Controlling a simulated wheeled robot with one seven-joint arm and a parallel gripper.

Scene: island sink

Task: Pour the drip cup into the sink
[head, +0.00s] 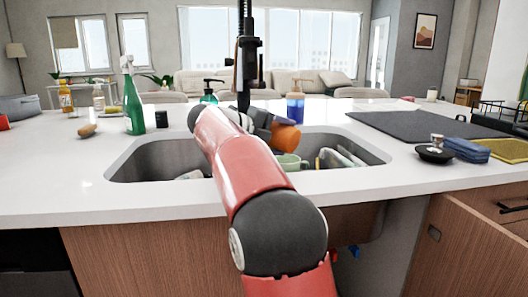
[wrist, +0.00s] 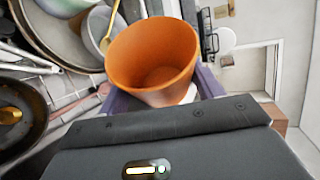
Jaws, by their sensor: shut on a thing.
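The drip cup is an orange, tapered cup (head: 286,136); it also shows large in the wrist view (wrist: 150,58), with its open mouth and plain orange inside partly visible. My gripper (head: 264,124) is shut on the cup over the sink; in the wrist view its purple-grey fingers (wrist: 163,95) lie on both sides of the cup. The cup looks tilted in the head view. I see no liquid in it. The sink (head: 150,163) is set in the white counter; my arm hides its middle.
The sink holds a green mug (head: 290,161), dishes (head: 342,157) and a dark pan (wrist: 25,105). A dark mat (head: 420,125) lies right.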

